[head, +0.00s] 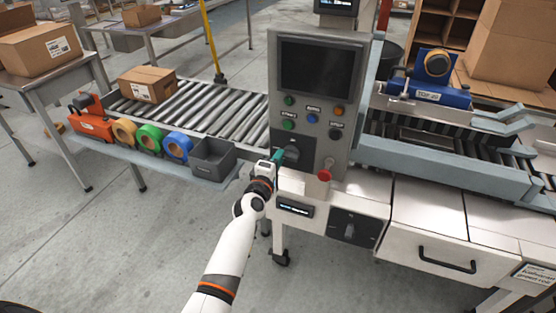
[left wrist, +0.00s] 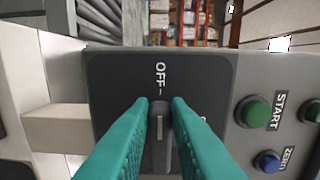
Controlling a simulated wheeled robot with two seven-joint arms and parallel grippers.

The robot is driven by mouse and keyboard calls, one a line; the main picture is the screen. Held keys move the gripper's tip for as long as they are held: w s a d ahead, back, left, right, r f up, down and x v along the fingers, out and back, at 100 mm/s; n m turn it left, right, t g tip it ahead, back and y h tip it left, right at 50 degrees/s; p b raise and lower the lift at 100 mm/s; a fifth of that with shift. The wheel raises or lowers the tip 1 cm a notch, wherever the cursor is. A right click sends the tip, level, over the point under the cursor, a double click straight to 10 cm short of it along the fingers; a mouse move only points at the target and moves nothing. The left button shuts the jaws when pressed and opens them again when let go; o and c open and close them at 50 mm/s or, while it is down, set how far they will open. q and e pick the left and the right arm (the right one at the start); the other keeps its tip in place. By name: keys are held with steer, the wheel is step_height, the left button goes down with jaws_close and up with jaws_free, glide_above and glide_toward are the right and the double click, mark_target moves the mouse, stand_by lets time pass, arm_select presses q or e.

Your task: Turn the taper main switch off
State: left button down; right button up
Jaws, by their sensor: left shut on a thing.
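The main switch is a dark square plate (head: 294,149) with a rotary knob, low on the left of the grey control panel. My left gripper (head: 277,157) is at this switch, its teal fingers partly hiding it. In the left wrist view, the fingers (left wrist: 160,104) are shut on the sides of the dark knob (left wrist: 159,135). The white line on the knob lines up with the OFF mark (left wrist: 160,76). A second label right of the knob is mostly hidden by a finger. My right gripper is in neither view.
A red emergency button (head: 324,175) and several push buttons, including a green START button (left wrist: 254,111), sit close to the switch. Another rotary switch (head: 349,229) is lower right. A grey bin (head: 212,158) and tape rolls stand left on a shelf beside the roller conveyor (head: 215,108).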

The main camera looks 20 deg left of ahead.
arm_select(q)
steer(key=shift+f, duration=0.1)
steer(key=c, duration=1.4)
jaws_free()
steer(key=shift+o, duration=0.2)
steer(key=s, duration=1.2)
steer(key=shift+a, duration=0.2)
